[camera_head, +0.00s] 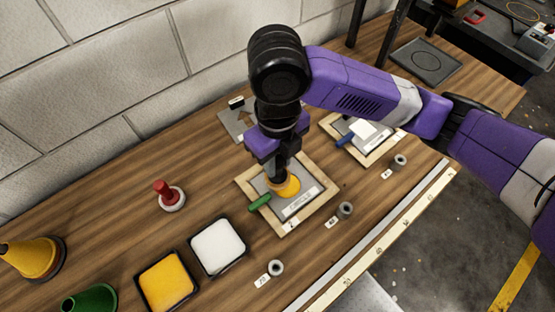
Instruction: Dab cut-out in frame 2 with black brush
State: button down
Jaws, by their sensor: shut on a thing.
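Frame 2 (318,211), a pale wooden frame with a small "2" label, lies on the wooden bench near the middle. A grey stencil plate (266,217) with a white printed label lies inside it. My gripper (282,168) points down over this plate and is shut on the black brush, whose dark handle is mostly hidden between the fingers. A round yellow part (287,188) shows directly below the gripper, at the plate. The cut-out is hidden under it. I cannot tell whether the brush touches the plate.
A green handle (259,202) sticks out at the frame's left edge. Another frame (385,151) lies right. Small grey rings (345,210) line the front.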

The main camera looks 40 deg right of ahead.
jog(key=shift+r, duration=0.55)
jog(key=shift+r, duration=0.1)
jog(key=shift+r+p, duration=2.05)
jog(key=shift+r, duration=0.4)
